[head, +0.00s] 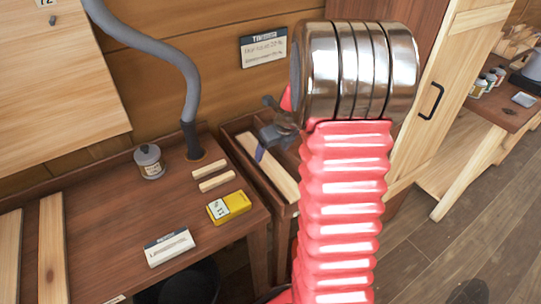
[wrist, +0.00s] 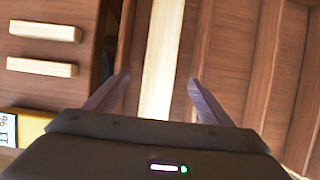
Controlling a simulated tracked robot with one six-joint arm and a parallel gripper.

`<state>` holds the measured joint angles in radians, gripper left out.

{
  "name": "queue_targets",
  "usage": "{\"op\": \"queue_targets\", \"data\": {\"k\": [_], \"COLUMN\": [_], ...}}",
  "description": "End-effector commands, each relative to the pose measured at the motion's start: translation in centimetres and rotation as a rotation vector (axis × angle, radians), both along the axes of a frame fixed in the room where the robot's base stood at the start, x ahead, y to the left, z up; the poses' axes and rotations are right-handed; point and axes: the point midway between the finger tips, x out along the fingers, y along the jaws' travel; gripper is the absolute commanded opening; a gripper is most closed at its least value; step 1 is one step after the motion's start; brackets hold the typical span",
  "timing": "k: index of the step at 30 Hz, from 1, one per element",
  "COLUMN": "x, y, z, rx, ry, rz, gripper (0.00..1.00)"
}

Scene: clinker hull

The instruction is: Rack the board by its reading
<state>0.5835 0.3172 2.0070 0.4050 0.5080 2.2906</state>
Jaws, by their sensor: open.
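A pale board (head: 274,172) lies lengthwise in the left part of the brown rack (head: 230,131), beside the bench. In the wrist view the board (wrist: 166,45) runs between the fingertips of my gripper (wrist: 160,77). The fingers are apart, one on each side of it, and do not visibly touch it. In the head view my gripper (head: 270,146) is over the rack, partly hidden by my arm. A yellow meter (head: 229,207) lies on the bench. Its display, cut off in the wrist view (wrist: 9,128), seems to show 11. A sign (head: 263,47) hangs on the wall above; its text is too small to read.
The bench (head: 110,225) holds two short wooden sticks (head: 213,175), a grey lidded pot (head: 149,161), a hose (head: 190,90) and a white label block (head: 169,247). Two long boards (head: 52,250) lie at its left. Raised dividers (wrist: 270,50) stand right of the board; the slots there look empty.

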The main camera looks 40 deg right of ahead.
Motion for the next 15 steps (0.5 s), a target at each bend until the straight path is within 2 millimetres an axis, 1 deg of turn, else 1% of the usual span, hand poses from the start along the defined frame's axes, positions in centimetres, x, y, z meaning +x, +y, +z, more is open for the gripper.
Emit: {"op": "queue_targets", "data": {"k": [3,9,15], "x": [-0.6,-1.7,-2.3], "y": [0.0,0.0,0.1], "z": [1.7,4.2,5.6], "rx": [-0.002,-0.001,-0.001], "ry": [-0.003,-0.003,0.000], "rz": [-0.002,-0.003,-0.001], "gripper": [0.75,0.75,0.75]}}
